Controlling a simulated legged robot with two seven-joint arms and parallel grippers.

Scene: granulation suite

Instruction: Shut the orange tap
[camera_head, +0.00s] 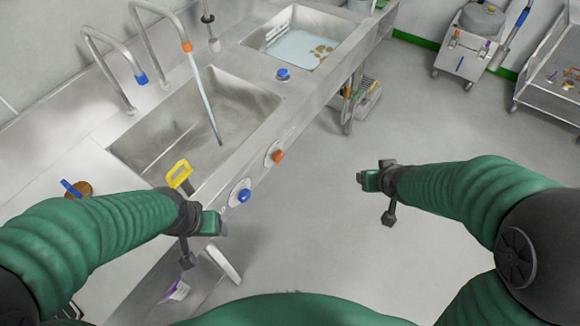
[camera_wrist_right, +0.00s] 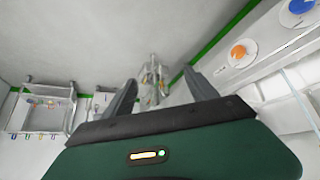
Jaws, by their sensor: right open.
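The orange tap knob (camera_head: 278,156) sits on a round pale plate on the sink's front panel. The orange-tipped spout (camera_head: 187,46) above the basin pours a stream of water (camera_head: 206,100) into the sink. The orange knob also shows in the right wrist view (camera_wrist_right: 238,52), at upper right. My right gripper (camera_head: 370,181) is in free air to the right of the knob, apart from it. In its wrist view the fingers (camera_wrist_right: 160,76) are spread and nothing is between them. My left gripper (camera_head: 212,223) is below and left of the blue knob; its fingers are not clear.
A blue knob (camera_head: 244,195) sits beside the orange one, and a blue-tipped spout (camera_head: 141,79) is dry. Another blue knob (camera_head: 283,74) is farther along. A yellow-handled item (camera_head: 179,174) stands at the sink's near edge.

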